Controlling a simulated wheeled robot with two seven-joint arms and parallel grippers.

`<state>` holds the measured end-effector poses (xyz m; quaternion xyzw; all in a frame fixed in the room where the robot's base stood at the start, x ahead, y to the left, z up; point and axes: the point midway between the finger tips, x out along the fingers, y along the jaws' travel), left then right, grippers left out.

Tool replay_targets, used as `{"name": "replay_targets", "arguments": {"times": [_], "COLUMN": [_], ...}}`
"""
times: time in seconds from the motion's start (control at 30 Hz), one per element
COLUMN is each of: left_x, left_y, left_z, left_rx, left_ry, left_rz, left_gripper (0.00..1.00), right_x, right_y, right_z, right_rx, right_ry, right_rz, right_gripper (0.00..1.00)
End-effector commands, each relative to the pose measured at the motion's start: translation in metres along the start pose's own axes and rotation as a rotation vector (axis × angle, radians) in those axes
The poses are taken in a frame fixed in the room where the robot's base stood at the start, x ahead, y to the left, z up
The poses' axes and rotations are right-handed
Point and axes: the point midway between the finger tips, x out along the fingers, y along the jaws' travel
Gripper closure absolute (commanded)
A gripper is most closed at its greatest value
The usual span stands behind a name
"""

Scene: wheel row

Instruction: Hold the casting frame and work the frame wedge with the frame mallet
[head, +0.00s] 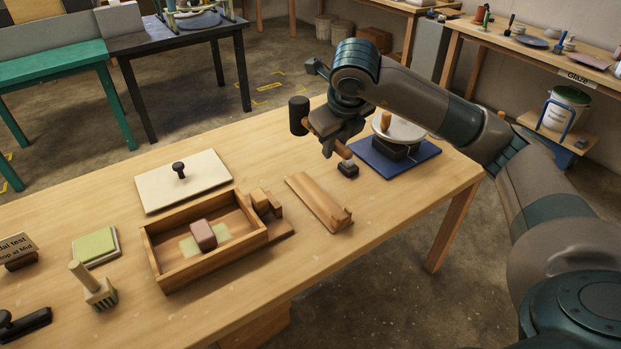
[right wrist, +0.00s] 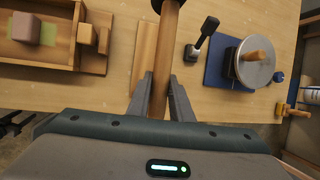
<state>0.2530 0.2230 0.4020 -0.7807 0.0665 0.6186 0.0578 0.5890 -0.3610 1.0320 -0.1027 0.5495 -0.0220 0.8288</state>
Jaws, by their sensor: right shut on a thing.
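My right gripper (head: 337,143) is shut on the brown handle of the frame mallet (head: 299,115), whose dark head points up and left above the table. In the right wrist view the handle (right wrist: 167,55) runs between the two fingers (right wrist: 159,85). The casting frame (head: 172,281) is an open wooden box on the table, left of and below the mallet. A pinkish block (head: 203,236) is inside it. Small wooden blocks, seemingly including the frame wedge (head: 261,202), sit at its right end; they also show in the right wrist view (right wrist: 87,34).
A wooden board (head: 315,200) lies right of the frame. A cream lid (head: 165,190) with a dark knob lies behind it. A blue mat (head: 415,164) bears a round disc (head: 403,131). A small dark-based tool (head: 348,170) stands nearby.

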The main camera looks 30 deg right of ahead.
Motion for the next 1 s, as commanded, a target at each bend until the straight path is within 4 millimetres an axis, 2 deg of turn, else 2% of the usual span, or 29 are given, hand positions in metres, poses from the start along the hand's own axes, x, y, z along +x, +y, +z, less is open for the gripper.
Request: {"name": "replay_targets", "arguments": {"times": [0.23, 0.8, 1.0], "left_x": [-0.0069, -0.0065, -0.0038], "left_y": [0.0, -0.0001, 0.0009], "left_z": [-0.0016, -0.0015, -0.0019], "left_rx": [0.0, 0.0, 0.001], "left_ry": [0.0, 0.0, 0.008], "left_rz": [0.0, 0.0, 0.001], "left_gripper": [0.46, 0.46, 0.46], "right_x": [-0.0125, -0.0124, -0.01], "right_y": [-0.003, -0.0028, 0.0014], "right_z": [0.0056, 0.0054, 0.0025], "right_rx": [0.001, 0.0, -0.053], "right_ry": [-0.002, -0.003, -0.013], "right_rz": [-0.001, 0.0, 0.022], "right_gripper": [1.0, 1.0, 1.0]}}
